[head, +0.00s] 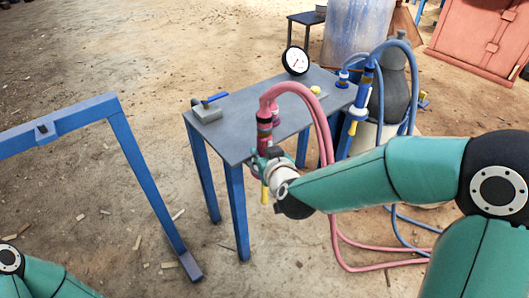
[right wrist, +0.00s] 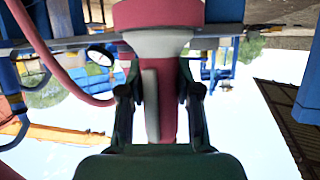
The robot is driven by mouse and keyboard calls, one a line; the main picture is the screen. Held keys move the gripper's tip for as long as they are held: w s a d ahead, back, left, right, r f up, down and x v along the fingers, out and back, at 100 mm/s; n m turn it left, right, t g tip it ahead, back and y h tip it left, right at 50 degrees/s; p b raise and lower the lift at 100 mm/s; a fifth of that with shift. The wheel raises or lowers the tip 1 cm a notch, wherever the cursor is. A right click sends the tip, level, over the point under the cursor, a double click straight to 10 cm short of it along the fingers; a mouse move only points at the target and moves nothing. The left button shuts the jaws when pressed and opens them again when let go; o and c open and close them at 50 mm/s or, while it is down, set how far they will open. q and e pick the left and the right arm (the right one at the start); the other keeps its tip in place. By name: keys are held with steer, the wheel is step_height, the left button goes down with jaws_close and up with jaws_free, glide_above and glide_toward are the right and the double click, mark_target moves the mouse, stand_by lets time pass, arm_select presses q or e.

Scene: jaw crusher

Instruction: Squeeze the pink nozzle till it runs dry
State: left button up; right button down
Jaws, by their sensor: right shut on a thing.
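The pink nozzle (head: 264,136) with its pink hose stands at the near edge of the grey table in the head view, roughly upright. My right gripper (head: 268,163) is shut on its lower part, in front of the table edge. In the right wrist view the pink nozzle (right wrist: 155,15) runs down between the two dark fingers of my right gripper (right wrist: 160,92), with a pale grey strip along it. The nozzle's outlet is hard to make out, and I cannot tell whether anything flows. My left gripper is out of view.
The grey table (head: 235,127) on blue legs holds a grey block with a blue lever (head: 207,107) and a dial gauge (head: 295,60). A blue nozzle (head: 361,95) stands at its right side. Pink hose (head: 334,225) loops to the ground. A blue frame (head: 125,150) stands left.

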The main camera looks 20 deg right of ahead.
steer(key=c, duration=0.7)
jaws_free()
steer(key=shift+s, duration=0.1)
steer(key=v, duration=1.1)
steer(key=shift+s+r, duration=0.15)
steer(key=shift+s, duration=0.25)
